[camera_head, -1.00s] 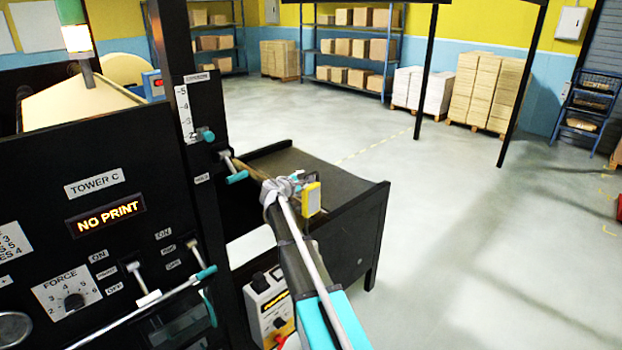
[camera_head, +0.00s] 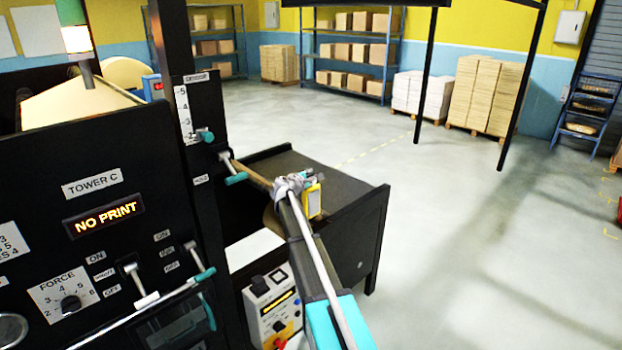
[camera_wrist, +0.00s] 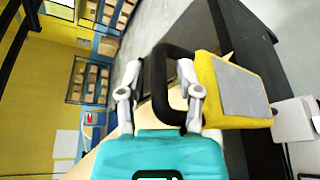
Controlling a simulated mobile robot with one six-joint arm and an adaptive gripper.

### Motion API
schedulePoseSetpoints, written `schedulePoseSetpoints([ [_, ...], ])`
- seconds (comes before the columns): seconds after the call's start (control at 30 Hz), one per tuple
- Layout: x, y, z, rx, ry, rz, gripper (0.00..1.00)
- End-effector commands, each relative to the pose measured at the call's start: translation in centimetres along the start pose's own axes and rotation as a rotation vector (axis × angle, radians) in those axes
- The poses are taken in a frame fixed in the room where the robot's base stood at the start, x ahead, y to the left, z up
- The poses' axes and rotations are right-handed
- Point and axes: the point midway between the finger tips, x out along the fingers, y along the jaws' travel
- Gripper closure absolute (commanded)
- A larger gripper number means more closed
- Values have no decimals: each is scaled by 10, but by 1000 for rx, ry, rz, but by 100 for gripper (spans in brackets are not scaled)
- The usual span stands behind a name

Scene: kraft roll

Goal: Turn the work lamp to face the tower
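The work lamp is a small yellow block with a grey face and a black loop handle. In the wrist view the lamp (camera_wrist: 235,92) is right of my gripper (camera_wrist: 160,75), its face turned up and right. The handle's bar runs between my two spread fingers, with one finger inside the loop; I see gaps beside the bar. In the head view the lamp (camera_head: 313,202) is just right of my gripper (camera_head: 291,186), which partly hides it. The tower (camera_head: 95,215), a black panel marked TOWER C with a lit NO PRINT display, stands at left.
A dark table (camera_head: 345,205) lies behind and beside my gripper. A control box (camera_head: 270,312) with buttons is below my arm. Teal-handled levers (camera_head: 233,172) stick out from the tower. Open floor (camera_head: 480,240) lies to the right; shelves and pallets are far back.

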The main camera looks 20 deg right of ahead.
Motion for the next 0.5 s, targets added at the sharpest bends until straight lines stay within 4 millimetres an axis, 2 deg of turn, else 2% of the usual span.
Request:
schedulePoseSetpoints([
  [0.03, 0, 0, 0, 0, 0, 0, 72],
  [0.2, 0, 0, 0, 0, 0, 0, 100],
  [0.5, 0, 0, 0, 1, -3, -2, 100],
])
